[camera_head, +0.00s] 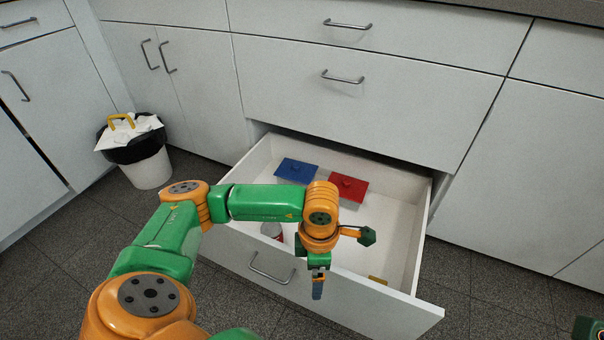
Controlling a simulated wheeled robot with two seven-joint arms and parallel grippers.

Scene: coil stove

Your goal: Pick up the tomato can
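The drawer (402,308) is pulled open. A can with red on its side (278,237), apparently the tomato can, stands inside it near the front wall, partly hidden by the drawer front and my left arm. My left gripper (343,262) is over the front of the drawer, to the right of the can.
A blue-lidded container (297,169) and a red-lidded one (347,186) sit at the back of the drawer. A small yellow thing (377,280) lies near its front right. A trash bin (150,171) stands at left. The drawer's right side looks mostly clear.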

